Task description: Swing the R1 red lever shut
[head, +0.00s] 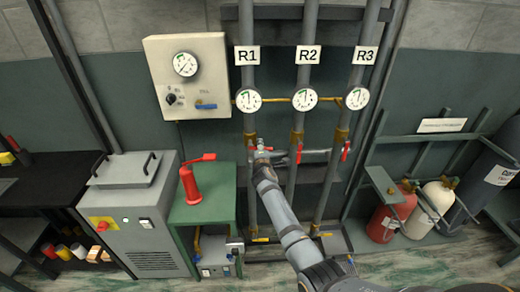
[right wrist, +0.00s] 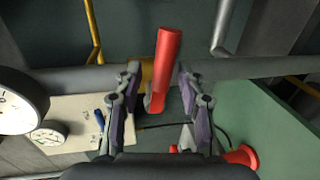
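The R1 red lever (right wrist: 168,58) sits on a brass valve on the R1 pipe (right wrist: 60,83). In the right wrist view it stands out across the pipe, between my right gripper's two fingers (right wrist: 158,84). The fingers are apart, with gaps on both sides of the lever. In the head view my right gripper (head: 262,150) is at the R1 pipe, below the R1 gauge (head: 248,100), and mostly hides the lever. A bit of the R1 lever's red shows there (head: 251,150). My left gripper is in neither view.
The R2 lever (head: 299,153) and R3 lever (head: 346,151) hang on the neighbouring pipes to the right. A control box (head: 215,65) is on the wall to the left. A green stand (head: 215,210) with a red hand pump (head: 190,185) stands at lower left.

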